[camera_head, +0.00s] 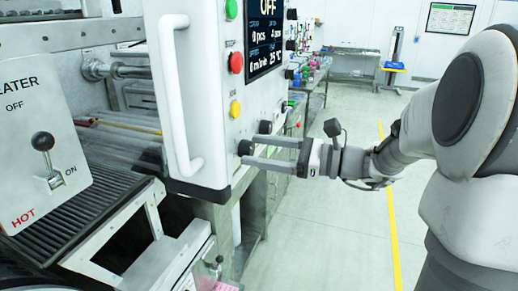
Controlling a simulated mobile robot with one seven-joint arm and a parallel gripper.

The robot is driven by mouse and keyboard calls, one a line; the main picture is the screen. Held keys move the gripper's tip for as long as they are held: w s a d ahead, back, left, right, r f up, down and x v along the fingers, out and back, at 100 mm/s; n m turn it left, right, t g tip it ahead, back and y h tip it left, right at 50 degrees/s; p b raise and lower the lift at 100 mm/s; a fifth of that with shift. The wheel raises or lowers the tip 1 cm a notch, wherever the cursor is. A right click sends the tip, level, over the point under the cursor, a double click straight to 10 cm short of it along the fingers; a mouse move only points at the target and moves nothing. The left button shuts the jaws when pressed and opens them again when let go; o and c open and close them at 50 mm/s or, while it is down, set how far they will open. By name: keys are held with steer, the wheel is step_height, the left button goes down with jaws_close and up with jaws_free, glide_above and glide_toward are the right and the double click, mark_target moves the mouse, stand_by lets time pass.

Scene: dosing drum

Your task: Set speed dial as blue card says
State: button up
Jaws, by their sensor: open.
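A white control cabinet (205,100) stands in the middle, with a dark display (265,40) reading OFF, 0 pcs, 4 pcs, 0 m/min and 25 °C. Two black dials sit low on its front: a nearer one (245,148) and a farther one (265,127). Their labels cannot be read, so I cannot tell which is the speed dial. My gripper (250,150) reaches in from the right, jaws open, with its fingertips at the nearer dial, one above and one below. Contact cannot be told. I make out no blue card.
Green (231,9), red (235,62) and yellow (236,109) buttons line the cabinet front, beside a white handle (178,100). A heater panel (40,140) with a black-knobbed lever stands at left above a slatted grate (80,210). The floor at right is open.

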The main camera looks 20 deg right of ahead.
steer(key=shift+w+a, duration=0.15)
steer(key=shift+a, duration=0.05)
jaws_close()
stand_by(0.3)
